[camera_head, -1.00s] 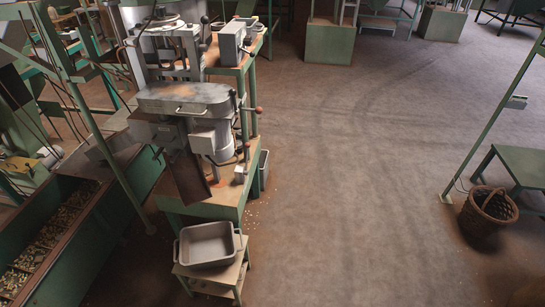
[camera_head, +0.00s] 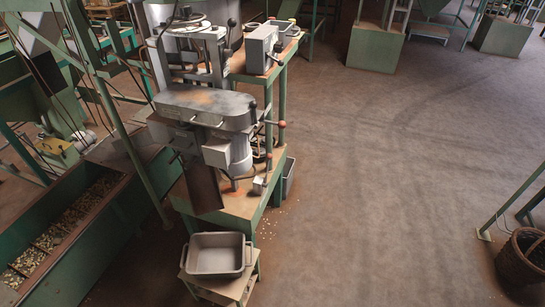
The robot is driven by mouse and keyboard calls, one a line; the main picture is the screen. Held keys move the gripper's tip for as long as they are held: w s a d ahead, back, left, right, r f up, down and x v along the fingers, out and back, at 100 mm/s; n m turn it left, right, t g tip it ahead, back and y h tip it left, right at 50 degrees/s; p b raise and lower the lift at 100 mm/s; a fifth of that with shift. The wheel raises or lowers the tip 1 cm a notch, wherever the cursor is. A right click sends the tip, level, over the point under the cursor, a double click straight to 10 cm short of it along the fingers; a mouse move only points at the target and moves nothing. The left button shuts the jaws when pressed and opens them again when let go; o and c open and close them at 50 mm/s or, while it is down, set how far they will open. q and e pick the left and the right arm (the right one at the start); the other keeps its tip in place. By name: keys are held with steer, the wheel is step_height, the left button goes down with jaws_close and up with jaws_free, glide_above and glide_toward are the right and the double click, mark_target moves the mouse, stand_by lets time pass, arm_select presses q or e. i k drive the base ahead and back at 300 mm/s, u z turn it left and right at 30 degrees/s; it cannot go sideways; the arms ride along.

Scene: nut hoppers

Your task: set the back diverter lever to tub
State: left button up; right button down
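A grey machine (camera_head: 204,108) stands on a green-framed bench left of the middle. A thin lever with a reddish ball end (camera_head: 281,124) sticks out to the right from its side. A lever with a dark knob (camera_head: 232,23) stands higher up near the machine's top. I cannot tell which of these, if either, is the back diverter lever, nor its setting. A grey tub (camera_head: 216,254), looking empty, sits on a small stool below the machine's dark chute (camera_head: 204,190). Neither of my grippers is in view.
A long green trough (camera_head: 75,230) holding nuts lies at the left. A smaller grey bin (camera_head: 288,178) stands behind the bench. A wicker basket (camera_head: 525,258) is at the right edge. The brown floor (camera_head: 390,180) right of the machine is open.

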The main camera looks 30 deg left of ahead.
mark_target(270, 156)
steer(key=u, duration=0.7)
steer(key=i, duration=1.15)
steer(key=u, duration=0.9)
